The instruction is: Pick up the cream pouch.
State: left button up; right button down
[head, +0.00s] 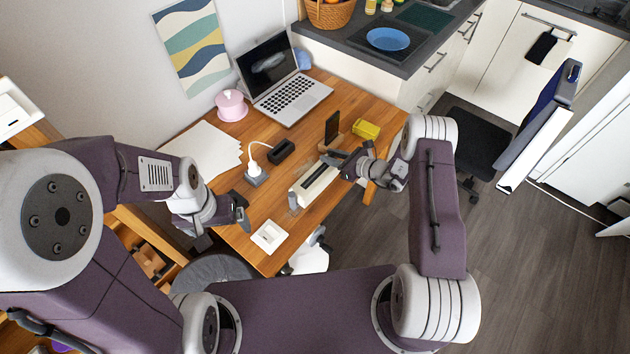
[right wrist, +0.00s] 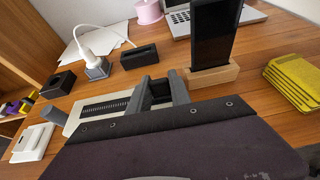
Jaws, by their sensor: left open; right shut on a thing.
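The cream pouch (head: 314,184) is a long, narrow pale thing with a dark strip along its top. It lies at or just above the wooden desk, near its front right edge. Whether the pouch is clear of the desk I cannot tell. My left gripper (head: 243,212) is open and empty over the desk's left front.
The wooden desk (head: 210,242) holds a phone (head: 332,127) in a wooden stand, a yellow stack (head: 366,130), a black box (head: 280,151), a plugged charger (head: 256,174), a white square (head: 268,236), a pink pot (head: 231,105) and a laptop (head: 290,98). A chair (head: 470,143) stands right.

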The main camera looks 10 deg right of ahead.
jog(key=shift+r, duration=0.1)
dwell(0.8)
jog(key=shift+r, duration=0.35)
notch_tip(320, 180, up, 3)
jog(key=shift+f, duration=0.1)
jog(key=w+r+v, duration=0.1)
jog(key=r+v, duration=0.1)
jog(key=v, duration=1.1)
jog(key=shift+w+d+r+b, duration=0.25)
jog(key=shift+d+b, duration=0.1)
jog(key=shift+d, duration=0.15)
